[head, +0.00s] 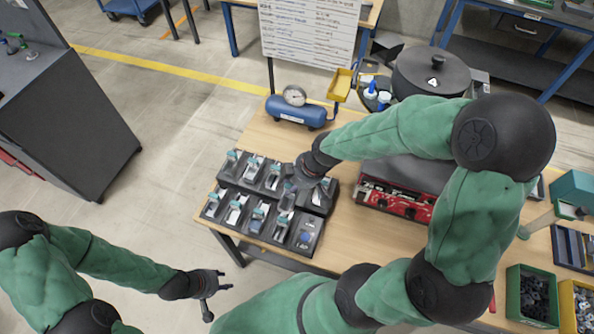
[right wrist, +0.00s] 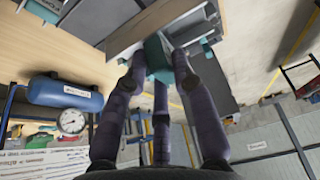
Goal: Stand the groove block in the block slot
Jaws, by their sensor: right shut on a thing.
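My right gripper (head: 305,180) is over the right part of the dark slotted trays (head: 228,182) on the wooden table. In the right wrist view its fingers (right wrist: 160,62) are closed around a teal block (right wrist: 157,52), which I take to be the groove block. My left gripper (head: 210,290) hangs empty off the table's front left, fingers spread.
Several teal-topped pieces stand in the trays. A blue tank with a gauge (head: 295,112) and a yellow bin (head: 340,85) are behind. A black bowl feeder (head: 430,75) and a red unit (head: 395,202) stand to the right. Green (head: 532,296) and yellow bins lie front right.

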